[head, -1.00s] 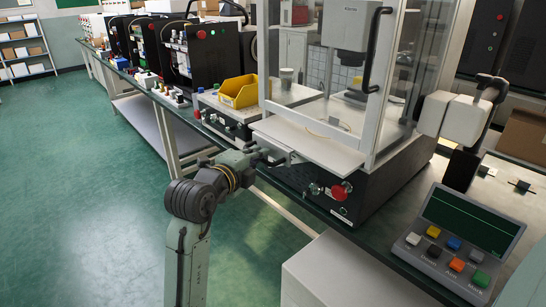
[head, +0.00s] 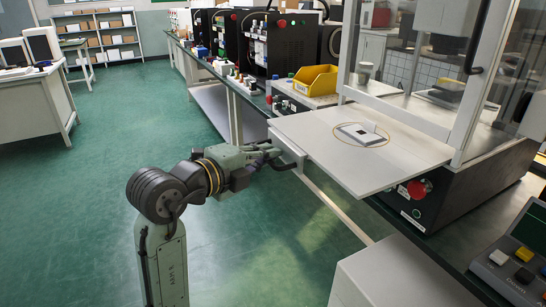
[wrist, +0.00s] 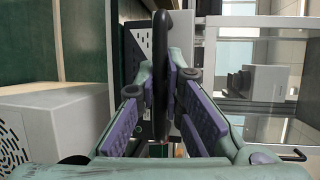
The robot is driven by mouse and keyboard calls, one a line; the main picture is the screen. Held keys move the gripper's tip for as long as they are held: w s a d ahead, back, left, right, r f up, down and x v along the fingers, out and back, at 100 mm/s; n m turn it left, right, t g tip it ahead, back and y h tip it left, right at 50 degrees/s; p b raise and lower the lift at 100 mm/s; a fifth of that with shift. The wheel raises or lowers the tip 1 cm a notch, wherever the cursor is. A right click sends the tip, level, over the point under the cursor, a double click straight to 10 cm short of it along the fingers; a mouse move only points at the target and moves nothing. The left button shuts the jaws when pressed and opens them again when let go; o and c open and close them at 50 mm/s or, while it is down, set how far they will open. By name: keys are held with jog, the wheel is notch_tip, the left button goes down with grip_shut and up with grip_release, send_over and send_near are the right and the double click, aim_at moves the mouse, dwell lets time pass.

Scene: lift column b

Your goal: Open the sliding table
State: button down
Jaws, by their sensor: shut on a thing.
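The sliding table (head: 318,150) is a flat white plate that sticks out from the glass-fronted machine toward the left. A small grey-white device (head: 361,134) inside a thin ring lies on it. A dark handle (wrist: 161,75) is at the plate's outer edge. My gripper (head: 272,155) is at that edge in the head view. In the wrist view my gripper (wrist: 164,112) has its purple-padded fingers on both sides of the dark handle, shut on it. The exact finger contact is partly hidden.
A yellow bin (head: 316,79) stands behind the plate on the bench. A red knob (head: 419,188) is on the machine's front, below the plate. A white box (head: 385,272) stands low in front of the bench. The green floor at left is clear.

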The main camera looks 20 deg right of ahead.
jog(key=c, duration=2)
grip_release()
jog(key=shift+o, duration=0.2)
jog(key=shift+a, duration=0.1)
jog(key=v, duration=1.2)
jog(key=shift+s, duration=0.1)
